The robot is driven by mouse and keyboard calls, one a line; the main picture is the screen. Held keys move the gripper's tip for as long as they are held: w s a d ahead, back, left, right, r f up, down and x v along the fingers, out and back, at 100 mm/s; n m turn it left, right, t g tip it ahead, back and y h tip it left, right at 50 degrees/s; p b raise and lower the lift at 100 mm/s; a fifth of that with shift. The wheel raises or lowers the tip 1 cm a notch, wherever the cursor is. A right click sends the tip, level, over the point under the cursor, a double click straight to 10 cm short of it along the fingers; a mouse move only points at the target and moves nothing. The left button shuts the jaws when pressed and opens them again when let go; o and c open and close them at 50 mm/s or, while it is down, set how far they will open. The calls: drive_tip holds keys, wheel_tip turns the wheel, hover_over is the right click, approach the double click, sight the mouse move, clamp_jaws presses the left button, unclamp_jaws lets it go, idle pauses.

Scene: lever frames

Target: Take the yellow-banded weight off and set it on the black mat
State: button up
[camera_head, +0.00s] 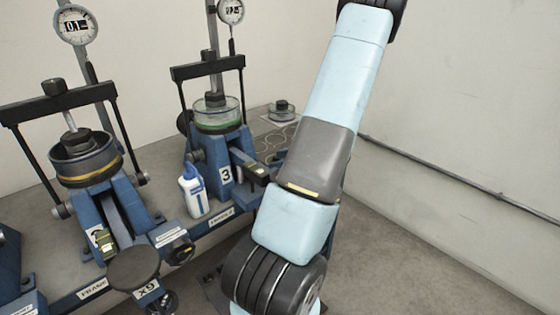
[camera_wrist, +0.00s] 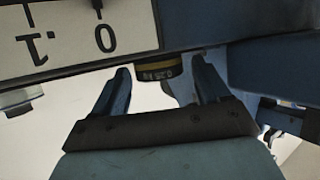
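In the wrist view, a small dark weight with a yellow band (camera_wrist: 160,70) shows below the edge of a blue part, its printed marking too small to read surely. My gripper (camera_wrist: 160,68) is open, with one finger on each side of the weight in the picture. Gaps show between the weight and both fingers, and I cannot tell how deep it sits between them. In the head view my arm runs down the middle and my gripper is out of sight. I cannot pick out the weight or the black mat there.
Blue lever frames stand at left and centre on a grey bench (camera_head: 217,228). One holds a yellow-ringed cell (camera_head: 88,165), another a green-ringed cell (camera_head: 217,118). A white bottle (camera_head: 194,192) stands between them. A white scale plate (camera_wrist: 80,35) crosses the wrist view's top left.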

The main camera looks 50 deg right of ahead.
drive_tip(key=shift+o, duration=0.4)
drive_tip(key=v, duration=1.3)
drive_tip(key=shift+s+d, duration=0.25)
drive_tip(key=shift+s, duration=0.05)
drive_tip(key=shift+s, duration=0.1)
